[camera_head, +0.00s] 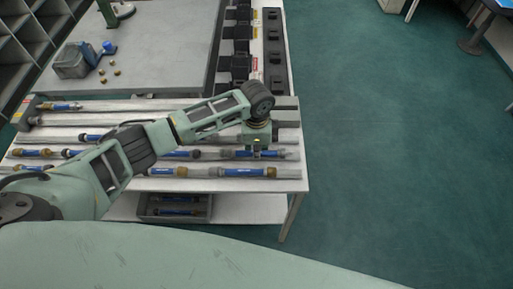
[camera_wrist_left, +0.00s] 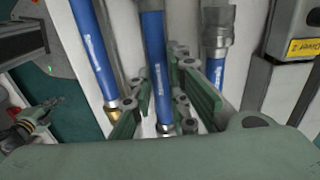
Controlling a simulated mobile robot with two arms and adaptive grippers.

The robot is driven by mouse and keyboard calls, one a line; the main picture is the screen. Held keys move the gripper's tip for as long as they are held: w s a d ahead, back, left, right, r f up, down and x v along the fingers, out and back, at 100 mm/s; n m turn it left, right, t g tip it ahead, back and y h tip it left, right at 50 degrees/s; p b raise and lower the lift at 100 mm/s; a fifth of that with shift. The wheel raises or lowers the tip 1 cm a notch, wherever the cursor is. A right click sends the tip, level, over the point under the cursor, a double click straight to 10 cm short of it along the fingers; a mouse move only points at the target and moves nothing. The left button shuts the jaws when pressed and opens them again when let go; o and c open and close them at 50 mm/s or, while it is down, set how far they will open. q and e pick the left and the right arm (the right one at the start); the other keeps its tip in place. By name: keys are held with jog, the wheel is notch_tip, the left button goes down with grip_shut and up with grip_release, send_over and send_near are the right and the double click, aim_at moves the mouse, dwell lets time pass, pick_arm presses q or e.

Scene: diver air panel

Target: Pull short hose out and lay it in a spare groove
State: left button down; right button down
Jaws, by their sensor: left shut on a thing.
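Blue hoses with metal end fittings lie in long grooves of a pale rack (camera_head: 110,105) on the table. My left arm reaches across the rack, and my left gripper (camera_head: 256,150) points down at its right part, over a blue hose (camera_head: 270,154). In the left wrist view, the green fingers of my left gripper (camera_wrist_left: 165,100) stand on both sides of a blue hose (camera_wrist_left: 157,60) with a silver end, and are shut on it. Other blue hoses lie to its left (camera_wrist_left: 93,45) and right (camera_wrist_left: 214,72). The right gripper is not in view.
A front-row hose (camera_head: 240,172) lies near the table's front edge. A tray (camera_head: 145,207) of hoses sits on the lower shelf. Black blocks (camera_head: 235,62) stand behind the rack.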

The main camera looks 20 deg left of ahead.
pick_arm(q)
jog(key=c, duration=1.7)
grip_release()
jog(key=shift+o, duration=0.6)
